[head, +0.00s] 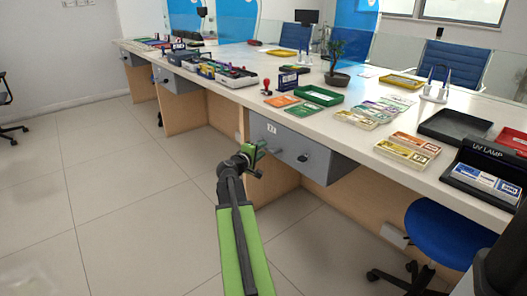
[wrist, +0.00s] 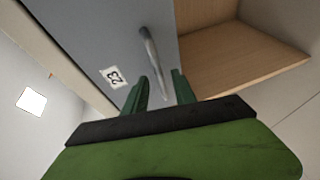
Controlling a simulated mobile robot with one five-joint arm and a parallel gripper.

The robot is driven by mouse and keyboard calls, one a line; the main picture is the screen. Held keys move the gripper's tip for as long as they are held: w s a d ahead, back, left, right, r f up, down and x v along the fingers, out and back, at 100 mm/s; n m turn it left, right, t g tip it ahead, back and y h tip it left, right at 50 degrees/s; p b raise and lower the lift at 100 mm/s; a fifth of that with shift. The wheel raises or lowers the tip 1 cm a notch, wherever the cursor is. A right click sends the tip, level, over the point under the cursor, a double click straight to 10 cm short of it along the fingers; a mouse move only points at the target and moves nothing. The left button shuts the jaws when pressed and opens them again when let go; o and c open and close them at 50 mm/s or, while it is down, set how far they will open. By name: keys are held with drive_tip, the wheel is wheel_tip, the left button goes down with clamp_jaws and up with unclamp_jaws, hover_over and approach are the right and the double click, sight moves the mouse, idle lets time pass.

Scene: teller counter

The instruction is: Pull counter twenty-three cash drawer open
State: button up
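The counter twenty-three cash drawer (head: 310,155) is a grey unit under the countertop, with a small white "23" label (head: 271,128) on its front. In the wrist view the grey drawer front (wrist: 100,30) fills the upper left, with the label (wrist: 113,77) on it. A slim metal bar handle (wrist: 152,55) stands out from the front. My gripper (wrist: 161,76) is open, and the handle's near end shows between its two green fingers. I cannot tell whether they touch it. In the head view my gripper (head: 256,150) is just before the drawer front. The drawer appears shut.
The long white countertop (head: 360,150) carries trays, banknote bundles, stamps and a plant (head: 337,65). A wooden panel (head: 222,118) is left of the drawer. A blue stool (head: 440,235) stands at the right. The tiled floor (head: 110,190) on the left is clear.

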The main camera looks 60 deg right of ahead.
drive_tip(key=d, duration=0.3)
drive_tip(key=shift+w+d+f, duration=0.1)
drive_tip(key=shift+w+f, duration=0.1)
drive_tip(key=shift+f, duration=0.1)
clamp_jaws()
idle(1.2)
